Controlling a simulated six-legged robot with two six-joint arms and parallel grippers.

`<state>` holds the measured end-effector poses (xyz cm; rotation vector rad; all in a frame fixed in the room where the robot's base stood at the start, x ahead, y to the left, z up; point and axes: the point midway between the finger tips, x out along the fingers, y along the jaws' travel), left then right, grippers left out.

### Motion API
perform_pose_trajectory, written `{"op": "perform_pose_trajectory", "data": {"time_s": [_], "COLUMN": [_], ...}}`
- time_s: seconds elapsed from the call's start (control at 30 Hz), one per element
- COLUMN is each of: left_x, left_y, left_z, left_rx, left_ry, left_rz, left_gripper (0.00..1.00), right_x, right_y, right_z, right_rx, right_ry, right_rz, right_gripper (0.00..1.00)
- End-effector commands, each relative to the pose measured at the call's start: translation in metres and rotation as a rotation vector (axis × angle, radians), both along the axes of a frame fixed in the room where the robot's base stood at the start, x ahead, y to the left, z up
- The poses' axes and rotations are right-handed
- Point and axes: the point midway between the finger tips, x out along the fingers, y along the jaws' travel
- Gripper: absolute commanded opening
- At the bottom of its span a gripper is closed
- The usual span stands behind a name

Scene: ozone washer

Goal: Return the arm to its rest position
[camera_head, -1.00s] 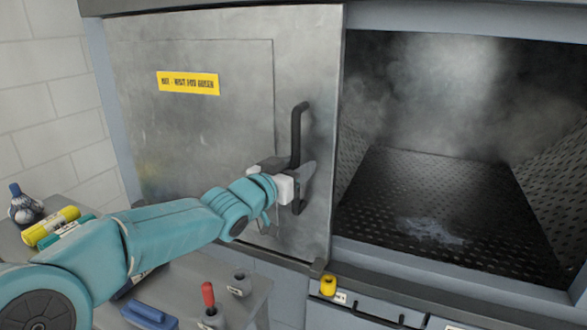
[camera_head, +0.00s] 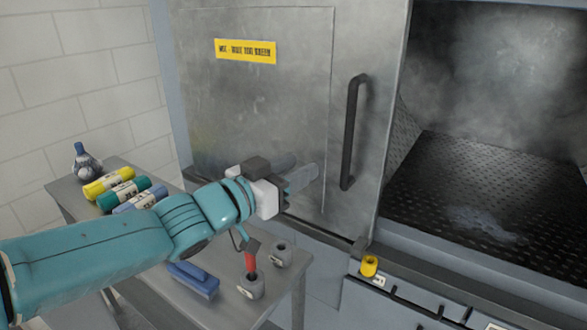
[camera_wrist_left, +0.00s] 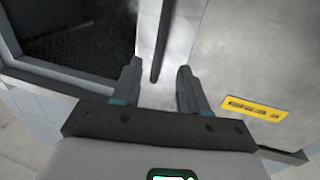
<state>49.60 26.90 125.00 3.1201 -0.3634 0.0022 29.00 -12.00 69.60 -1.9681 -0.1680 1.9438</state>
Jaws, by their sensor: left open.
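My left gripper (camera_head: 303,170) is open and empty in the head view, in front of the metal sliding door (camera_head: 230,110) and left of its dark bar handle (camera_head: 352,130). It is apart from the handle. In the left wrist view the two fingers (camera_wrist_left: 158,88) stand apart, with the dark handle (camera_wrist_left: 161,45) beyond them. My left arm reaches in from the lower left over the side table. My right gripper does not show.
The washer chamber (camera_head: 480,180) stands open at right, with mist inside. The side table (camera_head: 285,290) holds yellow, green and blue rolls (camera_head: 122,194), a bottle (camera_head: 86,160), a blue brush (camera_head: 193,279) and a red-handled tool (camera_head: 250,262) in a holder. A yellow knob (camera_head: 369,265) sits below the door.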

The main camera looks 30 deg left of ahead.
Motion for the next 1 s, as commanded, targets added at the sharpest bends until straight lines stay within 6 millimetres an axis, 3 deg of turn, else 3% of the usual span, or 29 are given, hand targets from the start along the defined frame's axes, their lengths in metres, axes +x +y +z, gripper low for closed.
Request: {"op": "perform_pose_trajectory", "data": {"time_s": [0.43,0.57,0.67,0.8,0.9,1.0], "left_x": [0.0,0.012,0.032,0.049,0.042,0.019], "left_y": [0.0,-0.004,-0.018,-0.049,-0.072,-0.095], "left_z": [0.0,-0.021,-0.073,-0.185,-0.266,-0.345], "left_rx": [0.0,-0.007,-0.025,-0.12,-0.196,-0.258], "left_ry": [0.0,0.047,0.158,0.402,0.589,0.781], "left_rz": [0.001,-0.013,-0.049,-0.094,-0.1,-0.092], "left_gripper": [0.43,0.43,0.43,0.43,0.43,0.43], "right_x": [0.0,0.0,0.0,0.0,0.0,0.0], "right_y": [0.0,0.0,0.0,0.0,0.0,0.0], "right_z": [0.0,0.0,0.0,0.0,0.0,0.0], "right_rx": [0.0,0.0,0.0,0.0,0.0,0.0], "right_ry": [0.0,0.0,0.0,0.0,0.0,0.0], "right_rz": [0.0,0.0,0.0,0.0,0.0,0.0], "right_gripper": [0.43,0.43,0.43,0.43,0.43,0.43]}}
